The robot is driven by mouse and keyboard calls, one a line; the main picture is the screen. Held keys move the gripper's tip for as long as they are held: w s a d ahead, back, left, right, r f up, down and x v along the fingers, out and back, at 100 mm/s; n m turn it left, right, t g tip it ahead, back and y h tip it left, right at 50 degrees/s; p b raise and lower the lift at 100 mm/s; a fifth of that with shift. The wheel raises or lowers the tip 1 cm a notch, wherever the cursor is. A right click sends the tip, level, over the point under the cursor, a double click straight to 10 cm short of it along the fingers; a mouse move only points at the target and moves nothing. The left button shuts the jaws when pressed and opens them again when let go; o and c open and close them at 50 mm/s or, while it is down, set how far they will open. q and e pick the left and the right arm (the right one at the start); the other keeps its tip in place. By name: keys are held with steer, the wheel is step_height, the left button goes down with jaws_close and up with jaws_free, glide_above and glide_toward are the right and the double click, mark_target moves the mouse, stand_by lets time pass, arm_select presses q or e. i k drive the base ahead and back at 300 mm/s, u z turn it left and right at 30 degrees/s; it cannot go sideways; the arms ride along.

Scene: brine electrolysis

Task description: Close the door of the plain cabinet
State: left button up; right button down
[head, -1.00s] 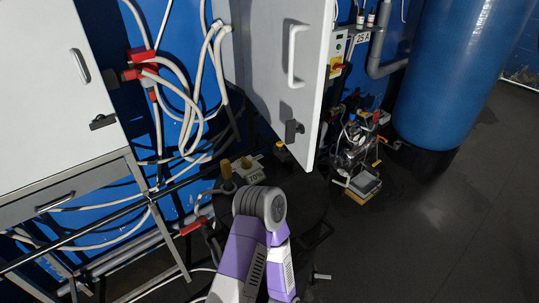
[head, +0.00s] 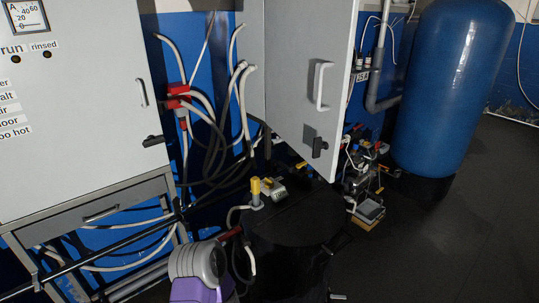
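The plain cabinet's grey door (head: 298,75) stands open at the upper middle of the head view. It carries a white bar handle (head: 323,86) and a black latch (head: 319,146) below it. The cabinet's inside is mostly hidden from this angle. One of my arms, with a grey rounded joint and a purple link, shows at the bottom, apart from the door. Neither gripper is in view.
A second grey cabinet (head: 75,130) with labels and a gauge stands shut at left. A black drum (head: 290,245) with fittings on top stands below the door. A blue tank (head: 450,85) and small pump gear (head: 362,180) are at right. Dark floor (head: 450,250) is clear at lower right.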

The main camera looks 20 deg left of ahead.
mark_target(309, 45)
steer(key=u, duration=0.75)
steer(key=i, duration=0.5)
